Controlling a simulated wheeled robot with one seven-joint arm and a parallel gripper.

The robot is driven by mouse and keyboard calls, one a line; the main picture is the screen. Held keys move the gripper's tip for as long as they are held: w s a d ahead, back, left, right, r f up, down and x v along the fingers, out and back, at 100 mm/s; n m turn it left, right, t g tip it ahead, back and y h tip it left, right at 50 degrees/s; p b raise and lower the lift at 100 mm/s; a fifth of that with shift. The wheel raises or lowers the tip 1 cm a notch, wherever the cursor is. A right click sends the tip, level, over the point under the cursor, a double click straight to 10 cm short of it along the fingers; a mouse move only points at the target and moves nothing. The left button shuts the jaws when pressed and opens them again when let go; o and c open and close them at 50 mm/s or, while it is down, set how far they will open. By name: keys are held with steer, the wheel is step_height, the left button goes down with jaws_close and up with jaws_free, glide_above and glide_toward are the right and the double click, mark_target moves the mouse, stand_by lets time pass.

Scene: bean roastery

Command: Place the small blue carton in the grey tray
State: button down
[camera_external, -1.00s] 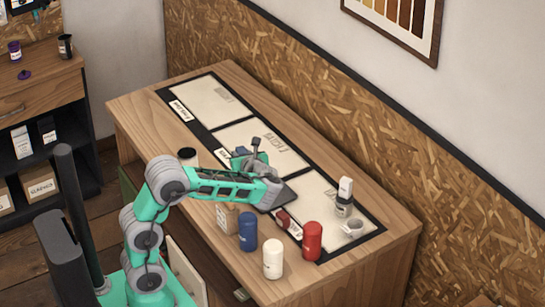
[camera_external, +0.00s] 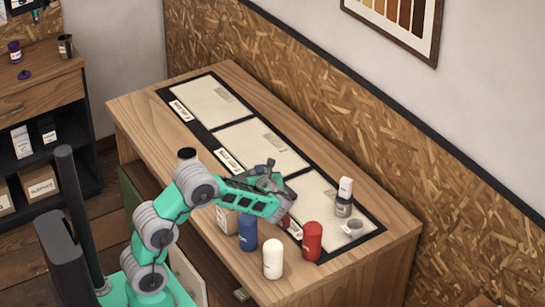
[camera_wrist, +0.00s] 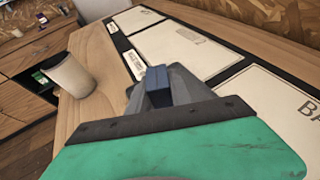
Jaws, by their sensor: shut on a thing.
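The small blue carton (camera_wrist: 157,86) shows in the wrist view, between the grey fingers of my gripper (camera_wrist: 160,92), which is shut on it. In the external view my gripper (camera_external: 270,172) is above the worktop, near the border between the middle and right pale panels. The carton cannot be made out there, hidden by the gripper. I cannot clearly pick out a grey tray in either current view.
A dark-edged mat has three pale panels (camera_external: 262,143). Blue (camera_external: 247,231), white (camera_external: 273,258) and red (camera_external: 312,240) canisters stand at the front. A pale cup (camera_wrist: 68,75) stands left.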

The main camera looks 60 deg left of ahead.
steer(key=shift+w+a+f, duration=0.3)
steer(key=shift+w+f, duration=0.45)
steer(key=shift+f, duration=0.2)
steer(key=shift+w+f, duration=0.15)
steer(key=shift+f, duration=1.55)
steer(key=c, duration=1.2)
jaws_free()
steer(key=shift+f, duration=0.1)
steer(key=shift+o, duration=0.2)
